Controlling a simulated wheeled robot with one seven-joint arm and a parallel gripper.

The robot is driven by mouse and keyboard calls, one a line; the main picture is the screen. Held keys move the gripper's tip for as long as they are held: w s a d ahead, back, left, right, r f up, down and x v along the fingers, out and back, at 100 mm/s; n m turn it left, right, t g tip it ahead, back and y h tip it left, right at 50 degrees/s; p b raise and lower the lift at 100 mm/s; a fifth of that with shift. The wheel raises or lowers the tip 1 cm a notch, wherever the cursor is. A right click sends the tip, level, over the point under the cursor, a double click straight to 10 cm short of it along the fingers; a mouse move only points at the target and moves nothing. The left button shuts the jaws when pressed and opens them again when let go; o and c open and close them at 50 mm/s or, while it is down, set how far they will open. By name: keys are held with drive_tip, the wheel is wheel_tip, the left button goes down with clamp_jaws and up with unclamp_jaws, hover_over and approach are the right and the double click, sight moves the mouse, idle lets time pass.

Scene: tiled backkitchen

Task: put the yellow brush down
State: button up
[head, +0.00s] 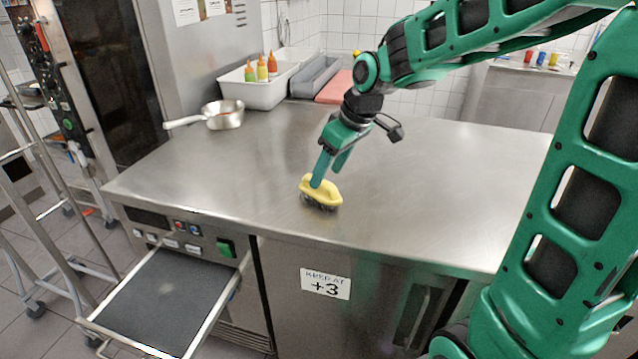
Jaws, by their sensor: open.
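The yellow brush (327,192) is on the steel counter (230,180), near its front edge, with its dark bristles facing down. My green gripper (328,172) is right above it, pointing down. One finger overlaps the brush's yellow top in the picture, and the other finger is behind and to the right. The jaws are open. I cannot tell whether a finger still touches the brush.
A saucepan (224,114) stands at the counter's back left. Behind it is a white tub (262,92) with sauce bottles (262,68), beside a grey bin (315,76) and a red board (336,88). An open drawer (165,300) juts out below. The counter's right side is clear.

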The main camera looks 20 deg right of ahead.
drive_tip(key=v, duration=0.5)
drive_tip(key=shift+r, duration=0.1)
drive_tip(key=s+d+f+m+g, duration=0.1)
drive_tip(key=s+d+m, duration=0.3)
drive_tip(key=s, duration=0.5)
drive_tip(key=s+d+f+m+g+h, duration=0.1)
drive_tip(key=s+d+f+m, duration=0.3)
drive_tip(key=s, duration=0.5)
drive_tip(key=s+d+f+m+g+h, duration=0.1)
drive_tip(key=s+d+f+m+g, duration=0.1)
drive_tip(key=s+d, duration=0.4)
drive_tip(key=s+f+m, duration=0.1)
drive_tip(key=s+m, duration=0.1)
drive_tip(key=s, duration=0.2)
drive_tip(key=shift+d+m, duration=0.3)
drive_tip(key=shift+d, duration=0.1)
drive_tip(key=shift+f, duration=0.1)
drive_tip(key=shift+w+f, duration=0.25)
drive_tip(key=shift+w, duration=0.3)
drive_tip(key=shift+o, duration=0.5)
